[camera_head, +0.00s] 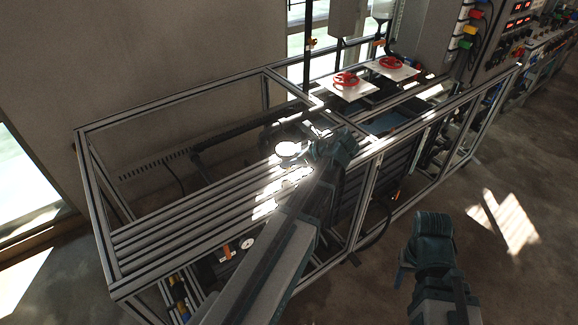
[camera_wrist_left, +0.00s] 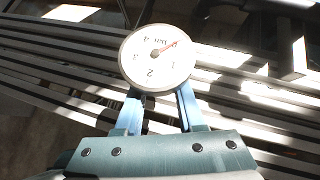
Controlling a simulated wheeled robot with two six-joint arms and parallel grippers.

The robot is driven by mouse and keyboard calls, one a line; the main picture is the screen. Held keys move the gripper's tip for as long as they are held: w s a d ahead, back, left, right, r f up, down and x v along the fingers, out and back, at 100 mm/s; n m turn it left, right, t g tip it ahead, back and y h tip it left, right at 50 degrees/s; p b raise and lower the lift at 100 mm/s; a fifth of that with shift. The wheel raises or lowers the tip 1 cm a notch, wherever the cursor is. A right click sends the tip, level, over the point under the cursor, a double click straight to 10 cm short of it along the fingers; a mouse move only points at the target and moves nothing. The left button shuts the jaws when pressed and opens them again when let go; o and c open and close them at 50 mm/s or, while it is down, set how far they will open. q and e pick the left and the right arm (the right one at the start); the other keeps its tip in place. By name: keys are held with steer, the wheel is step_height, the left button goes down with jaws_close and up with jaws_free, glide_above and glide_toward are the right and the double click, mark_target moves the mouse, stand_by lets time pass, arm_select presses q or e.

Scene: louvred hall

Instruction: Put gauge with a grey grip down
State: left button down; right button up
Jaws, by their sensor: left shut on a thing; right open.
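The gauge (camera_wrist_left: 150,66) has a round white dial with a red needle and shows large in the left wrist view. Its grip is mostly hidden between the fingers, so I cannot tell its colour. My left gripper (camera_wrist_left: 162,100) is shut on the gauge just below the dial. In the head view the gauge (camera_head: 287,149) is a bright, glaring disc above the slatted grey bench top (camera_head: 190,220), at the left gripper's tip. I cannot tell if it touches the slats. My right gripper (camera_head: 403,272) is open and empty, low over the floor at right.
Two red handwheels on white plates (camera_head: 391,63) stand on the frame behind. An upright aluminium frame (camera_head: 170,101) surrounds the slats. A small white dial (camera_head: 247,243) shows low inside the frame. The slats at left are bare.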

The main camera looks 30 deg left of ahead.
arm_select(q)
steer(key=f+b, duration=0.3)
steer(key=shift+w+a+f, duration=0.25)
steer(key=shift+w+f, duration=0.1)
steer(key=shift+w, duration=0.05)
steer(key=shift+d+b, duration=0.1)
steer(key=shift+b, duration=0.25)
steer(key=shift+f, duration=0.1)
steer(key=c, duration=0.5)
jaws_free()
